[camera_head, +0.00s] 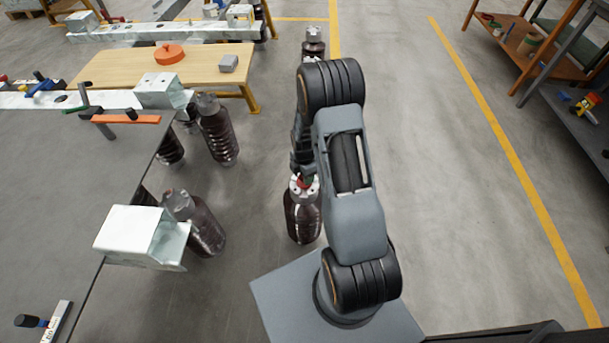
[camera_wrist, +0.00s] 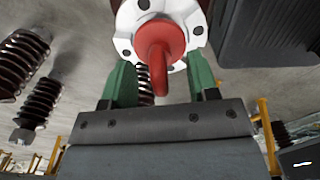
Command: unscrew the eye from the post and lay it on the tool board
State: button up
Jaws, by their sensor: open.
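The red eye (camera_wrist: 160,45) stands out from a white round flange with dark bolt holes (camera_wrist: 190,14) in the wrist view. In the head view the eye is a small red spot (camera_head: 304,182) on top of a dark brown ribbed post (camera_head: 303,218), partly hidden by my arm. My gripper (camera_wrist: 160,68) has its green fingers apart, one on each side of the eye. Whether either finger touches it I cannot tell. I cannot tell for sure which surface is the tool board.
A wooden-topped table (camera_head: 110,70) with an orange round piece (camera_head: 169,54) and a grey block (camera_head: 228,63) stands at back left. A grey bench (camera_head: 60,190) fills the left. Several brown posts stand nearby. Shelving (camera_head: 535,45) is at right. The right floor is clear.

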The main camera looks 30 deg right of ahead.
notch_tip(320, 180, up, 13)
jog(key=p, duration=0.2)
jog(key=s+a+r+m+t+p, duration=0.1)
jog(key=s+a+r+m+p, duration=0.2)
jog(key=r, duration=0.8)
jog(key=s+a+r+m+t+p, duration=0.1)
jog(key=s+a+r+m+p, duration=0.2)
jog(key=s+r+m+p, duration=0.3)
jog(key=s+a+r+m+t+p, duration=0.1)
jog(key=s+a+r+m+p, duration=0.2)
jog(key=s+r+m, duration=0.4)
notch_tip(320, 180, up, 9)
jog(key=m+p, duration=0.1)
jog(key=m, duration=0.2)
jog(key=shift+a+f+t+p, duration=0.2)
jog(key=shift+a+t+p, duration=0.1)
jog(key=shift+p, duration=0.1)
jog(key=shift+s, duration=0.1)
jog(key=shift+c, duration=0.5)
jog(key=shift+c, duration=1)
